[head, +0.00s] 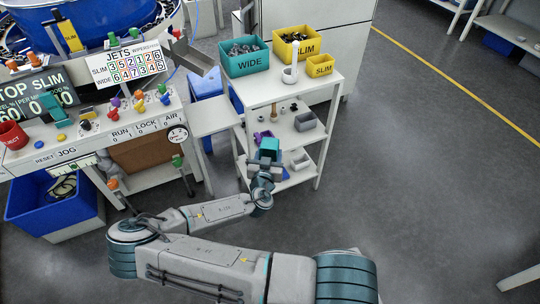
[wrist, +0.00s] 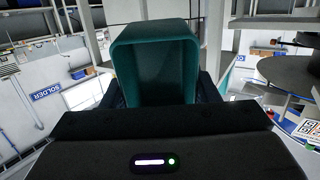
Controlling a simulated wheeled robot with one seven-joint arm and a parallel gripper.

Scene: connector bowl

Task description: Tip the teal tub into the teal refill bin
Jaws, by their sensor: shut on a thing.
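The teal tub (head: 269,145) is in my gripper (head: 265,158), in front of the white shelf rack at about the height of its middle shelf. In the wrist view the tub (wrist: 155,38) stands between the two dark fingers of my gripper (wrist: 158,92), with its open mouth towards the camera. I see bare teal walls inside and cannot make out any contents. The teal refill bin (head: 246,66), marked WIDE, sits on the rack's top at the left, holding dark small parts. It is above and behind the tub in the head view, well apart from it.
A yellow bin (head: 298,53) marked SLIM, a small yellow tub (head: 320,70) and a white cup (head: 289,75) share the rack top (head: 300,90). A grey bin (head: 305,122) is on a lower shelf. The control panel (head: 90,140) stands left; the floor at right is clear.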

